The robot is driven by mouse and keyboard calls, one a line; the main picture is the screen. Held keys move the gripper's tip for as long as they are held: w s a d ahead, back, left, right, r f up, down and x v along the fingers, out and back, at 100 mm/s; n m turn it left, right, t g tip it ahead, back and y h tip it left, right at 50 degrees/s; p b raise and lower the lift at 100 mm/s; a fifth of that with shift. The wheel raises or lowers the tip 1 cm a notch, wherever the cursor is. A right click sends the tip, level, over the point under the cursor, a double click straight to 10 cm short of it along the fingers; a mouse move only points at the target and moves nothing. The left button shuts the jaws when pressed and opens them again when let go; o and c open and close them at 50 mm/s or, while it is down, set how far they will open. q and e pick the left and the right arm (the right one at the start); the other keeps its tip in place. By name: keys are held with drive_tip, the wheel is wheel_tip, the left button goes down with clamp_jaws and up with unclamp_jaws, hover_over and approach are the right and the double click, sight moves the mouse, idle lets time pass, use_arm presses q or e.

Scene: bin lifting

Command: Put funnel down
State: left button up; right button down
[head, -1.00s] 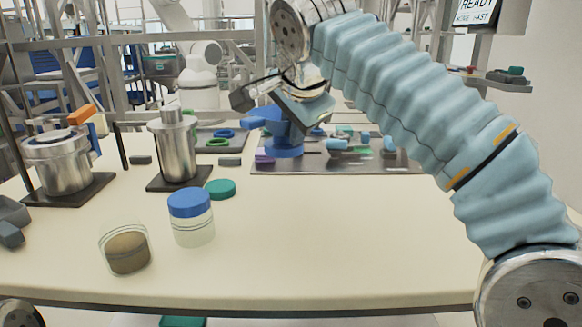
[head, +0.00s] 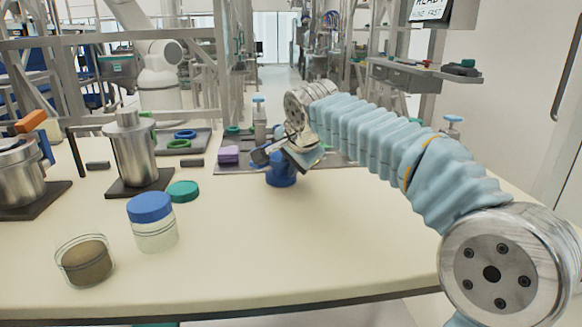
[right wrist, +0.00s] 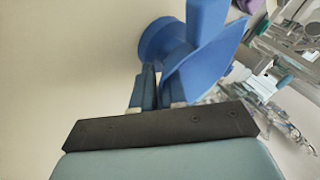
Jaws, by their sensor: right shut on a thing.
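The blue funnel (head: 281,177) is at the front edge of the metal tray in the head view, partly hidden behind my right gripper. My right gripper (head: 287,156) is shut on it. In the right wrist view the blue funnel (right wrist: 207,55) shows large, with its round blue end at the upper left and the gripper fingers (right wrist: 157,92) at its lower side. Whether its lower end touches the table I cannot tell. My left gripper is not in view.
A metal tray (head: 335,158) with small parts, including a purple block (head: 229,154), lies behind. A steel canister (head: 133,150), a green lid (head: 183,191), a blue-capped jar (head: 153,228) and a dish of brown powder (head: 86,262) stand left. The tabletop front right is clear.

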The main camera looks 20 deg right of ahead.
drive_tip(key=shift+f, duration=0.1)
drive_tip(key=shift+f, duration=0.15)
drive_tip(key=c, duration=1.2)
unclamp_jaws()
drive_tip(key=shift+o, duration=0.2)
